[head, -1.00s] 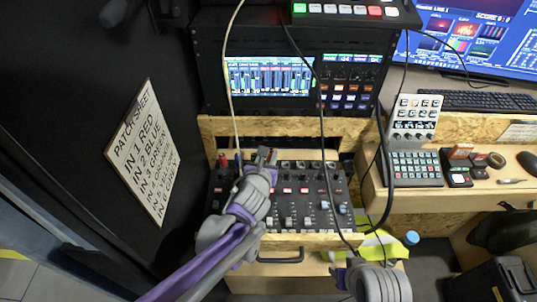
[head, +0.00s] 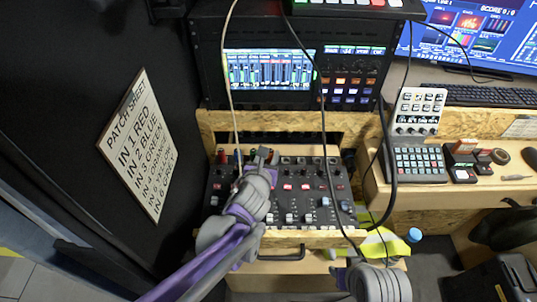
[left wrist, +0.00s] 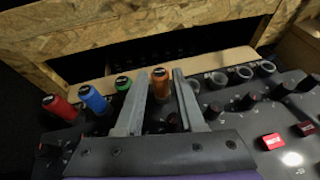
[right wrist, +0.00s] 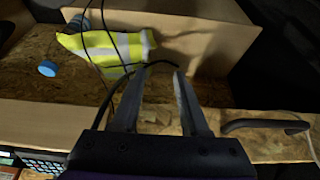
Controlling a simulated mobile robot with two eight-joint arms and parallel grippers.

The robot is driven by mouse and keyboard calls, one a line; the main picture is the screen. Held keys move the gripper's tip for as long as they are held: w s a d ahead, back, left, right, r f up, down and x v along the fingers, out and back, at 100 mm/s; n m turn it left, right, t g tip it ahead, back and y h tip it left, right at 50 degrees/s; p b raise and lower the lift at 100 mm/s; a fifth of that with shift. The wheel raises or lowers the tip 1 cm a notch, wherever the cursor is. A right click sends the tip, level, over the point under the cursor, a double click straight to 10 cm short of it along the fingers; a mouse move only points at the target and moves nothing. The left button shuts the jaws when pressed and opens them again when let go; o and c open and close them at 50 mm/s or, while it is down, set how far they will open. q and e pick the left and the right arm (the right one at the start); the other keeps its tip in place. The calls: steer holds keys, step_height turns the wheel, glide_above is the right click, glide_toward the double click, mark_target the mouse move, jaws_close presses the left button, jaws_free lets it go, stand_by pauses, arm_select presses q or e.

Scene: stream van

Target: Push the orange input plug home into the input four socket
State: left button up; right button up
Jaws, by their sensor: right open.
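The orange plug (left wrist: 160,88) stands upright in the left wrist view, fourth from the left in the mixer's back socket row. How deep it sits in its socket is hard to tell. My left gripper (left wrist: 161,72) is open, with one finger on each side of the orange plug and slim gaps showing. In the head view the left gripper (head: 264,158) is over the mixer's (head: 300,215) back edge and hides the orange plug. My right gripper (right wrist: 160,72) is open and empty, in front of the desk; in the head view it shows low, right of centre.
Green (left wrist: 123,86), blue (left wrist: 94,100) and red (left wrist: 59,108) plugs stand left of the orange one. Empty sockets (left wrist: 243,73) continue to its right. A wooden board rises behind the row. Loose cables hang over the mixer. A yellow vest (right wrist: 105,48) lies below the right gripper.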

arm_select(q)
steer(key=o, duration=0.3)
steer(key=shift+r, duration=0.1)
